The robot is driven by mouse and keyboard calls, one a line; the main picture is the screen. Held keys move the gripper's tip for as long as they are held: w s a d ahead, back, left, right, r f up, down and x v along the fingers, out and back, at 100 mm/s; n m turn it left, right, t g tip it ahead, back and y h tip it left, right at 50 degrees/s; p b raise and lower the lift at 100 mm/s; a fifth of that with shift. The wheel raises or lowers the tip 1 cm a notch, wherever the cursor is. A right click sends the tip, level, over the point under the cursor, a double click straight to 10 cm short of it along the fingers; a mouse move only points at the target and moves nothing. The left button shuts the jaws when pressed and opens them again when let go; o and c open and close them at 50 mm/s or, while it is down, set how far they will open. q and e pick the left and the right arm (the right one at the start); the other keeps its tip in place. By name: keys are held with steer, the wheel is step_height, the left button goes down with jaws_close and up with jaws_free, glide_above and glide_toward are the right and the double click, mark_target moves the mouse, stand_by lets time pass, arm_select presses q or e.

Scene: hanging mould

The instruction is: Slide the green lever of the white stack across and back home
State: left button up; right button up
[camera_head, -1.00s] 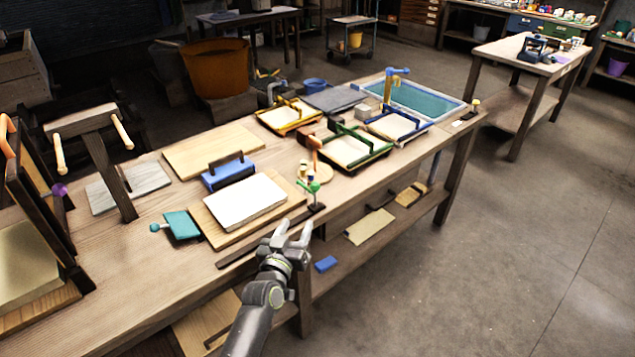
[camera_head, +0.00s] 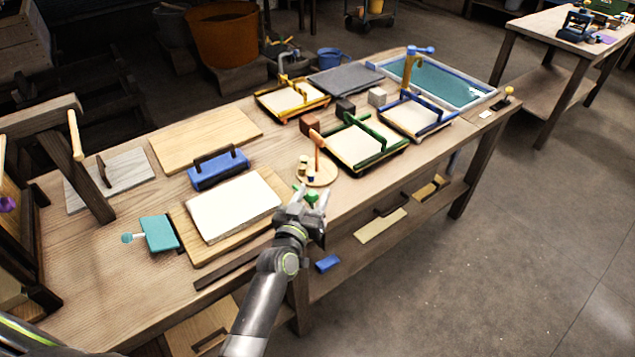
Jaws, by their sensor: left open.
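A white stack (camera_head: 235,206) lies flat on a wooden board on the workbench. The green lever (camera_head: 312,195), a small upright part with a green knob, stands just right of the stack near the bench's front edge. My left gripper (camera_head: 307,206) is open and right at the lever, its fingers hiding the lever's lower part and base. I cannot tell whether the fingers touch it. My right gripper is not in view.
A round wooden disc (camera_head: 316,174) with small items stands just behind the lever. Framed moulds, such as the green one (camera_head: 357,147), stand farther right.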

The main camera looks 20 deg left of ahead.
arm_select(q)
steer(key=shift+w, duration=0.25)
steer(key=shift+s+r, duration=0.1)
jaws_close()
